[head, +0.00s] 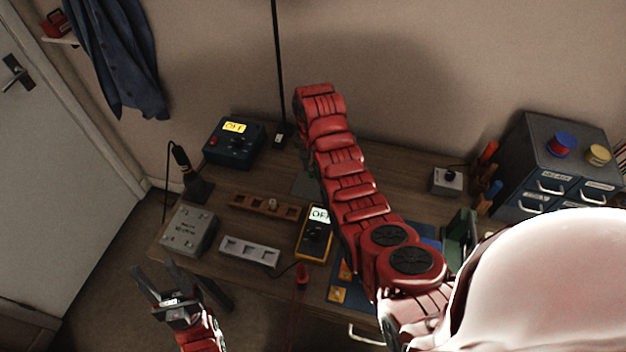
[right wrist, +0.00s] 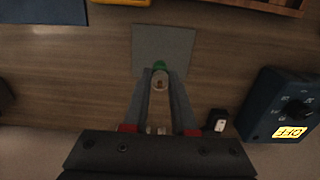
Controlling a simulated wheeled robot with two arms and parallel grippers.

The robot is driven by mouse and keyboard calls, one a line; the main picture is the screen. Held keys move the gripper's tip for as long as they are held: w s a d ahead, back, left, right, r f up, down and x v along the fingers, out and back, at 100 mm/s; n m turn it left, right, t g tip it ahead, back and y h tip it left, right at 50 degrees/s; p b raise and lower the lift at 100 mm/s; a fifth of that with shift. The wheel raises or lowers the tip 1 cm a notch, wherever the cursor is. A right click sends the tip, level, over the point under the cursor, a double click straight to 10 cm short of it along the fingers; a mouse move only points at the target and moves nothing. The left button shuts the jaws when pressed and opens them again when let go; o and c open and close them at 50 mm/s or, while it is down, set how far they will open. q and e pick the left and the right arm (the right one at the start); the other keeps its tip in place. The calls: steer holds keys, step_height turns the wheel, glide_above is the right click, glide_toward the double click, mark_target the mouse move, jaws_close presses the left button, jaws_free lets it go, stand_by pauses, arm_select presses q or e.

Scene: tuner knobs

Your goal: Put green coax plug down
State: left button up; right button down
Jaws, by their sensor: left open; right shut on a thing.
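The green coax plug (right wrist: 160,67) shows in the right wrist view, with its green end just beyond my fingertips and a pale metal body between them. My right gripper (right wrist: 160,80) is shut on it. A grey square mat (right wrist: 165,45) lies on the bench under or just past the plug; I cannot tell whether they touch. In the head view my right arm covers the plug, and part of the grey mat (head: 303,185) shows beside it. My left gripper (head: 182,285) is open and empty in front of the bench's left front edge.
A dark blue box with a yellow OFF display (head: 231,142) stands at the back left. A wooden rack (head: 240,203), a pale slotted tray (head: 232,244), a grey metal box (head: 187,231) and a yellow meter (head: 314,242) stand nearby. Drawers (head: 548,150) stand at right.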

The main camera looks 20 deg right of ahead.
mark_target(311, 176)
step_height(311, 176, down, 3)
steer(key=shift+a+r+p, duration=0.1)
steer(key=shift+r+p, duration=0.1)
steer(key=shift+p, duration=0.45)
step_height(311, 176, down, 3)
steer(key=shift+r+p, duration=0.2)
steer(key=shift+p, duration=0.2)
steer(key=shift+f, duration=0.25)
steer(key=c, duration=0.7)
jaws_free()
steer(key=shift+w, duration=0.1)
